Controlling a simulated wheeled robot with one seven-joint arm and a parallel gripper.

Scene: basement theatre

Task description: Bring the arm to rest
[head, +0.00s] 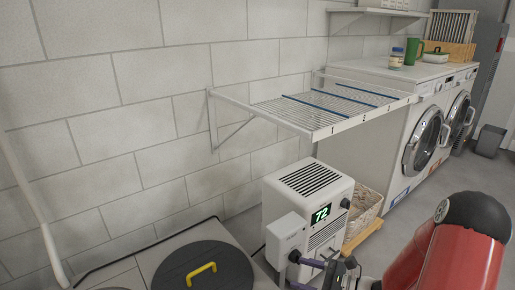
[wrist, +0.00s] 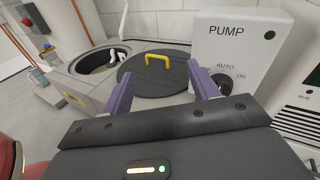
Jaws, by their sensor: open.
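My gripper (wrist: 157,88) shows in the wrist view with its two purple fingers spread apart and nothing between them. Beyond the fingertips lies a round dark lid (wrist: 150,88) with a yellow handle (wrist: 160,59). A white pump box (wrist: 236,40) with a dial marked AUTO and ON stands close to the right finger, which overlaps it in the picture; I cannot tell whether they touch. In the head view my gripper (head: 318,264) is low in the picture, in front of a white dehumidifier (head: 303,182). My red arm (head: 448,262) comes in from the lower right.
An open round pit (wrist: 97,62) lies left of the lid. A wire drying rack (head: 315,110) juts from the block wall above the dehumidifier. A wicker basket (head: 362,210) and washing machines (head: 415,140) stand to the right.

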